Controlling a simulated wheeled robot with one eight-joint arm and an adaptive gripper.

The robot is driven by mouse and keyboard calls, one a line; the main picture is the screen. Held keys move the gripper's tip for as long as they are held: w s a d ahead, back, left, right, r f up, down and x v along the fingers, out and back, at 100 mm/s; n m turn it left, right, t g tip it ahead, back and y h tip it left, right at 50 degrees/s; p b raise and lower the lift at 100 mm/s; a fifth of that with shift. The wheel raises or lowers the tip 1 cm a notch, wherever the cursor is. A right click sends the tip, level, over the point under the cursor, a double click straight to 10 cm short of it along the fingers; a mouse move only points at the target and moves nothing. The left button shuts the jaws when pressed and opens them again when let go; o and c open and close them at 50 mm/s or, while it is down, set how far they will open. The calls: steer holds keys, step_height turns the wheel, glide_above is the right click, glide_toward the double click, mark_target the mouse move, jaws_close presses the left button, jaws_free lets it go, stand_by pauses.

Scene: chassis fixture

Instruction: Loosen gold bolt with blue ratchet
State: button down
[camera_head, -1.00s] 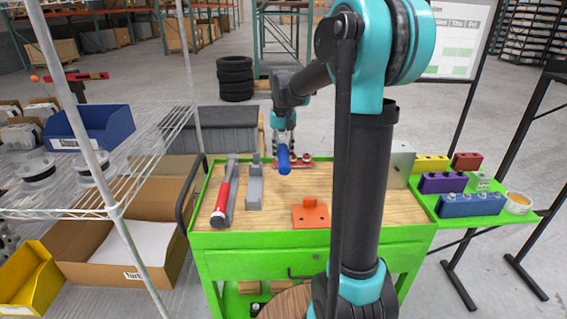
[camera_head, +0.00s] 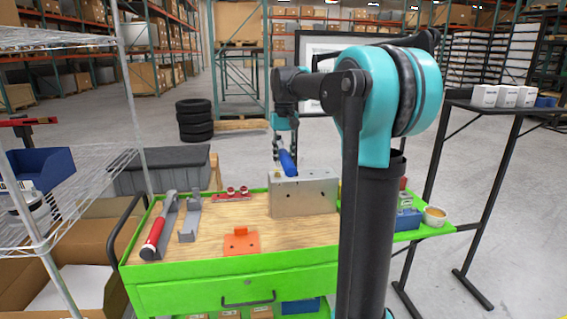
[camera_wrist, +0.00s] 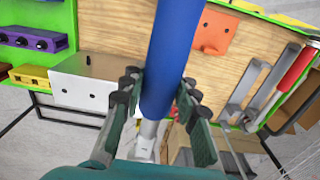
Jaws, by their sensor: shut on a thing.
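My gripper (camera_head: 283,140) is shut on the blue ratchet (camera_head: 288,162). In the wrist view, my gripper's dark ribbed fingers (camera_wrist: 160,98) lie on both sides of the ratchet's thick blue handle (camera_wrist: 176,45). A grey metal part of it shows below the handle. In the head view, the ratchet is tilted and overlaps the top of the grey chassis block (camera_head: 310,192); I cannot tell if they touch. The block shows dark holes and also appears in the wrist view (camera_wrist: 80,90).
The block stands on the wooden top of a green cart (camera_head: 205,268). A red-handled tool (camera_head: 155,235), a grey holder (camera_head: 190,225), an orange bracket (camera_head: 240,243) and a red piece (camera_head: 232,194) lie left of it. A wire shelf (camera_head: 75,165) stands at left.

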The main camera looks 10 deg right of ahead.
steer(key=shift+f, duration=0.15)
step_height(320, 180, down, 6)
stand_by(0.8)
steer(key=shift+f, duration=1.15)
steer(key=shift+d, duration=0.15)
steer(key=shift+d+n, duration=0.15)
steer(key=shift+n, duration=0.15)
steer(key=shift+d, duration=0.15)
steer(key=shift+w+d+n, duration=0.15)
steer(key=shift+d+n, duration=0.55)
steer(key=shift+d, duration=0.1)
steer(key=shift+d, duration=0.1)
steer(key=shift+w+d+n, duration=0.3)
steer(key=shift+d+n, duration=0.5)
steer(key=shift+d, duration=0.1)
